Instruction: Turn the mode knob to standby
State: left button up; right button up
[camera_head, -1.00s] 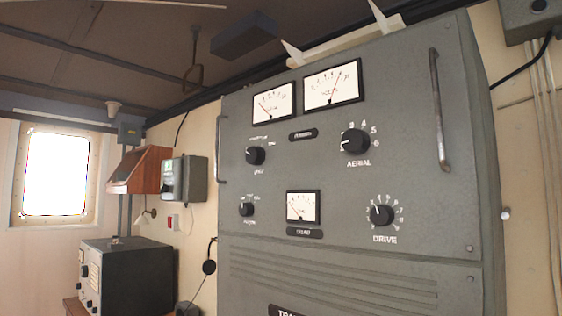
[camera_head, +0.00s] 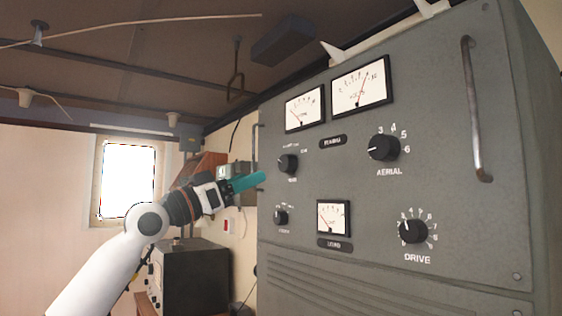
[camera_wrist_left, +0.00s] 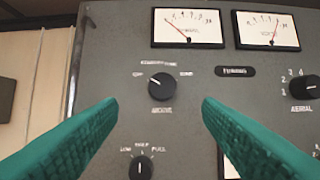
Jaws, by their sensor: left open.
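The mode knob (camera_head: 287,163) is a round black knob at the upper left of the grey cabinet front. In the left wrist view the knob (camera_wrist_left: 161,87) sits between and beyond the teal fingers, its white mark pointing up and left towards a short label. A longer, blurred label is above it. My left gripper (camera_head: 250,182) is open and empty, to the left of the knob and a little lower in the head view. Its fingers (camera_wrist_left: 160,118) appear apart from the knob. My right gripper is in neither view.
A smaller knob (camera_wrist_left: 142,167) is below the mode knob. The aerial knob (camera_head: 383,148) and drive knob (camera_head: 412,231) are farther right. Vertical handles flank the panel, the right handle (camera_head: 474,110) standing out. Meters (camera_head: 359,86) are above.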

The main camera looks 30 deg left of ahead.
aim_at(283, 165)
pick_arm(q)
jog(key=p+x, duration=0.1)
jog(key=x, duration=0.1)
jog(key=p+x, duration=0.1)
jog(key=x, duration=0.2)
jog(key=p+x, duration=0.1)
jog(key=x, duration=0.1)
jog(key=shift+d+r, duration=0.2)
jog(key=shift+d, duration=0.1)
jog(key=shift+w+d+r+p, duration=0.15)
jog(key=shift+w+p, duration=0.15)
jog(key=shift+w, duration=0.4)
jog(key=shift+d, duration=0.1)
jog(key=c, duration=1)
jog(key=shift+o, duration=0.2)
